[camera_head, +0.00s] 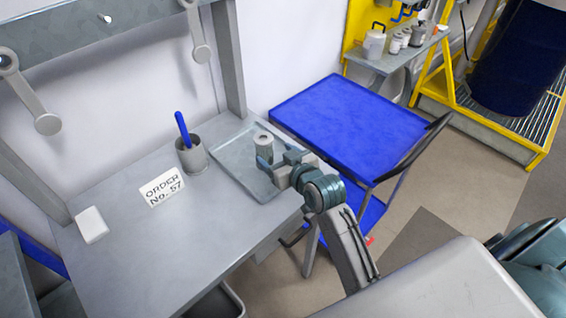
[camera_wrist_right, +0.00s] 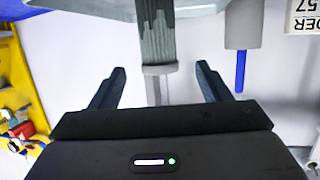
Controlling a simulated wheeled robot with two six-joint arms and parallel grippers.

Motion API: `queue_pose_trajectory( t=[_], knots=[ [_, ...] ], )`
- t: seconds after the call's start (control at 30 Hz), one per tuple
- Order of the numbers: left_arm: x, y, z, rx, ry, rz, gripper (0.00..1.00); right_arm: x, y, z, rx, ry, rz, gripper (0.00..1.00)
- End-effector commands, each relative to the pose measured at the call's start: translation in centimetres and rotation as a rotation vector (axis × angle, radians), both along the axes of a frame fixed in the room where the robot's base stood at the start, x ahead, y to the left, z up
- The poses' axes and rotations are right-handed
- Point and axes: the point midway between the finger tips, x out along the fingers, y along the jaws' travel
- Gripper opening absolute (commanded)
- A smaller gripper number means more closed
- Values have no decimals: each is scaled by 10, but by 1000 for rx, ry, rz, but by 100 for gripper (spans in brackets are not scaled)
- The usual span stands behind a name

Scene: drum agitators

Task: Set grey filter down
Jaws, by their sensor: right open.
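The grey filter (camera_head: 263,147), a short light-grey cylinder with a hole in its top, stands upright on the grey metal tray (camera_head: 228,160) at the right end of the workbench. My right gripper (camera_head: 277,163) is open, just in front of the filter and low over the tray's right side. Its fingers are apart from each other in the right wrist view (camera_wrist_right: 160,85). My left gripper is not in view.
A white block (camera_head: 91,225) is farther left. A blue cart (camera_head: 345,120) is beside the bench. The front of the bench is clear.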

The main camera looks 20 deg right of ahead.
Motion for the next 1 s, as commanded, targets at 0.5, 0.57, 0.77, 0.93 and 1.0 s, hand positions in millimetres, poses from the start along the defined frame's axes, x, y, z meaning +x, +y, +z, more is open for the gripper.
queue_pose_trajectory(
  t=[0.5,0.57,0.77,0.93,1.0],
  knots=[
    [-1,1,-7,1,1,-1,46,-28,-4,9,0,1,0,70],
    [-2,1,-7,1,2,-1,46,-28,-4,9,0,0,0,70],
    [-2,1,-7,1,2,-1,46,-28,-4,9,0,0,0,70],
    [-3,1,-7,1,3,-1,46,-28,-4,9,0,0,0,70],
    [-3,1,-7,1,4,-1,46,-28,-4,9,0,0,0,70]
  ],
)
